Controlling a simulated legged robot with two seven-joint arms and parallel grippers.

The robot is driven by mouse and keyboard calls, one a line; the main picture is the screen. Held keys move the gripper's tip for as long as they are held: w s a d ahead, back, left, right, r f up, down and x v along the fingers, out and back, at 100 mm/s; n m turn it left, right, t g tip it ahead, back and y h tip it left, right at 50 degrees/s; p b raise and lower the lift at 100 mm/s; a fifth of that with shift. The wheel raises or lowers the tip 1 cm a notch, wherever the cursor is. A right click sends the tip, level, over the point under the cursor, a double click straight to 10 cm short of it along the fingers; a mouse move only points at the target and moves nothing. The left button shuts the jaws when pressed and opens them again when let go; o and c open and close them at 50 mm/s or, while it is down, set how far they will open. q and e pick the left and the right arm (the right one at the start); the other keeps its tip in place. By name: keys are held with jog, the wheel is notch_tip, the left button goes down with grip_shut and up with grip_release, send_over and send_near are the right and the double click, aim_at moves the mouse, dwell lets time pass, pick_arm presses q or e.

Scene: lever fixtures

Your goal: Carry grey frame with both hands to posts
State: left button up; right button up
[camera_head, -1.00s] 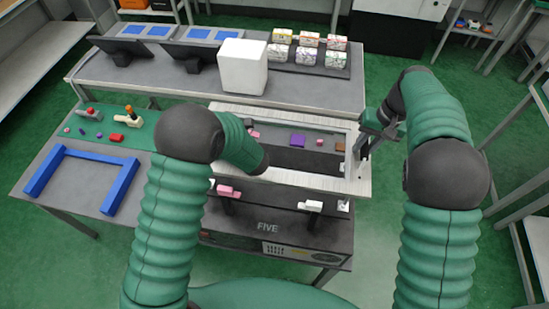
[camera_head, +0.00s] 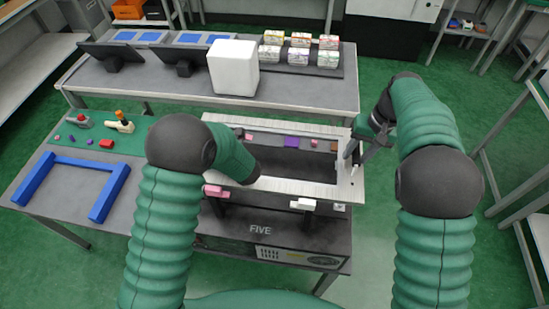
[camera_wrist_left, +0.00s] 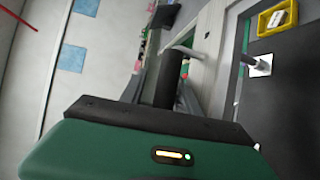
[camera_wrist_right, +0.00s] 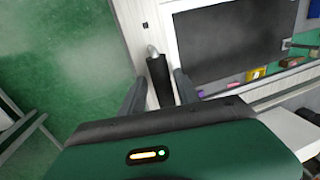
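The grey frame (camera_head: 300,186) is a pale rectangle with an open middle, in the centre of the head view. My right gripper (camera_head: 363,145) is at its right side. In the right wrist view my fingers (camera_wrist_right: 160,92) are closed around a dark upright handle on the frame. My left gripper is hidden behind my arm in the head view. In the left wrist view its fingers (camera_wrist_left: 167,88) flank a similar dark handle.
A blue U-shaped piece (camera_head: 77,163) lies on the table at left, near a green mat (camera_head: 88,143) with small parts. Small coloured blocks, one purple (camera_head: 291,142), show through the frame. A white box (camera_head: 233,67) stands on the back table.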

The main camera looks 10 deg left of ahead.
pick_arm(q)
jog(key=shift+o, duration=0.2)
jog(key=shift+a+f, duration=0.3)
jog(key=shift+a, duration=0.6)
pick_arm(e)
jog(key=shift+o, duration=0.2)
jog(key=shift+a+r, duration=0.15)
jog(key=shift+a, duration=0.9)
jog(key=shift+d, duration=0.3)
jog(key=shift+r, duration=0.15)
pick_arm(q)
jog(key=v, duration=1.2)
pick_arm(e)
jog(key=v, duration=1.1)
jog(key=shift+r, duration=0.2)
pick_arm(q)
jog(key=shift+w+d+r, duration=0.1)
jog(key=shift+w, duration=0.05)
